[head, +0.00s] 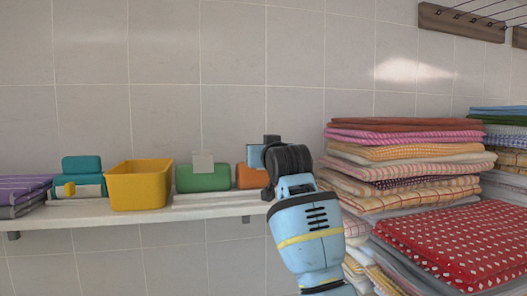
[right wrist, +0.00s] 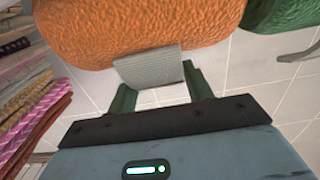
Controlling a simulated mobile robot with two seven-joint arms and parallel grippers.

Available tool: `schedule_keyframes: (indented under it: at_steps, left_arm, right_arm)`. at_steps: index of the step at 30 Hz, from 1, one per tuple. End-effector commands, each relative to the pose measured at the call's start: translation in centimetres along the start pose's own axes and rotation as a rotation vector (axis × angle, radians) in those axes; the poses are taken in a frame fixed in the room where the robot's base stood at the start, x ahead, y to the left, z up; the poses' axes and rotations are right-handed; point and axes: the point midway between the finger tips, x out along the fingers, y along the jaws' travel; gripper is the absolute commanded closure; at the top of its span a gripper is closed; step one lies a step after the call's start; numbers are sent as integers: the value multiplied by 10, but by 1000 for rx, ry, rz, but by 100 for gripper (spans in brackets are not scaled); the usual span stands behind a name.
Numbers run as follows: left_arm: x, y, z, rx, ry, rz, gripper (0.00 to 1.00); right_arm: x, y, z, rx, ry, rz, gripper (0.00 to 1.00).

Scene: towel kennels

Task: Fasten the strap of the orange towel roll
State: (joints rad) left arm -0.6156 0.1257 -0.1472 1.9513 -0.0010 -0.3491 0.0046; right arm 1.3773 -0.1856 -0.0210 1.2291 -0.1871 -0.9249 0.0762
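The orange towel roll (head: 248,177) lies on the shelf in the head view, partly hidden behind my right arm. In the right wrist view the orange roll (right wrist: 140,28) fills the top, with a grey strap (right wrist: 148,66) sticking out from it as a loose flap. My right gripper (right wrist: 153,76) has its two green fingers apart, roughly a strap's width. The flap lies at the fingertips and overlaps the left one; I cannot tell whether they touch. In the head view the fingers are hidden. My left gripper is not in view.
Tall folded towel stacks (head: 400,165) crowd the right.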

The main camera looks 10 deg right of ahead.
Motion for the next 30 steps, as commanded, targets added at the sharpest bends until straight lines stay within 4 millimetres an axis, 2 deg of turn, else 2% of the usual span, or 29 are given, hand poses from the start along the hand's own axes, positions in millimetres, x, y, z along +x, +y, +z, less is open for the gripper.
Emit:
schedule_keyframes:
  at_steps: [1,6,11,21,30]
  left_arm:
    - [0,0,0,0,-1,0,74]
    - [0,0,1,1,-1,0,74]
    - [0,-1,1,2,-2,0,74]
    - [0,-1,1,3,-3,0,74]
    - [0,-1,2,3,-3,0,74]
  right_arm:
    - [0,0,0,0,0,0,56]
    - [0,0,0,0,0,0,78]
    - [1,0,-1,0,-27,0,78]
    - [12,0,7,0,-286,0,78]
    - [18,0,14,0,-444,0,78]
